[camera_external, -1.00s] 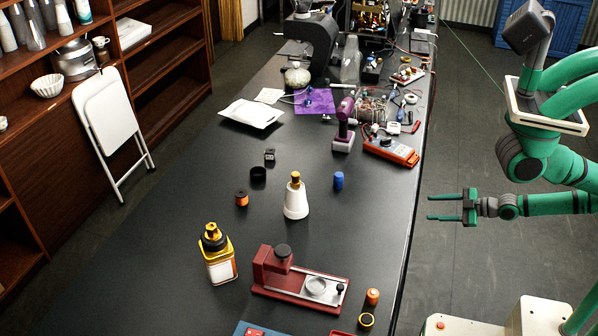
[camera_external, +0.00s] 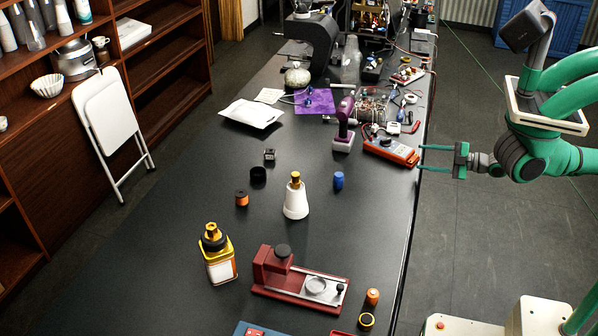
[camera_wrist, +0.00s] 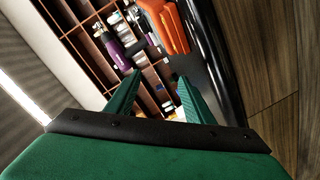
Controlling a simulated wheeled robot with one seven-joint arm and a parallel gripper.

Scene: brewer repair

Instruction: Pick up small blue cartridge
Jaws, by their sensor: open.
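The small blue cartridge (camera_external: 338,180) stands upright on the black bench, right of the white bottle with the gold top (camera_external: 296,198). My gripper (camera_external: 419,158) is open and empty at the bench's right edge, up and to the right of the cartridge and apart from it. Its two green fingers point left toward the orange multimeter (camera_external: 391,151). In the wrist view my gripper (camera_wrist: 152,95) shows its two fingers spread apart.
A purple tool (camera_external: 344,128) stands behind the cartridge. A dark red fixture (camera_external: 274,266) and a yellow bottle (camera_external: 217,256) stand nearer the front. Orange and black small parts (camera_external: 242,198) lie to the left. The bench is clear right of the cartridge.

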